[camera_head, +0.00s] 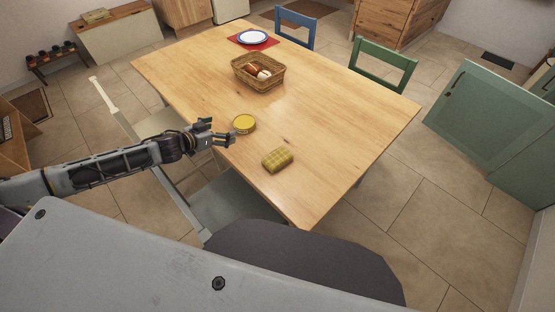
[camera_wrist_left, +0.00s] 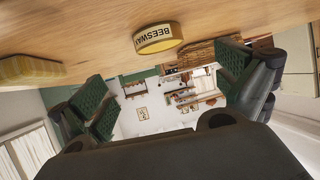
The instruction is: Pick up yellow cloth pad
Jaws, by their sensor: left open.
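The yellow cloth pad (camera_head: 277,159) lies on the wooden table near its front edge, to the right of my left gripper. It also shows at the left edge of the left wrist view (camera_wrist_left: 30,70). My left gripper (camera_head: 230,137) is open and empty at the table's left edge, apart from the pad. In the left wrist view its two green-padded fingers (camera_wrist_left: 165,88) stand wide apart. A round yellow beeswax tin (camera_head: 244,124) stands on the table just beyond the fingertips, and its lettered side shows in the wrist view (camera_wrist_left: 158,38). My right gripper is not in view.
A wicker basket (camera_head: 258,72) with food in it stands farther back on the table (camera_head: 330,110). A plate (camera_head: 252,37) lies on a red mat at the far end. Chairs stand around the table. The table right of the pad is clear.

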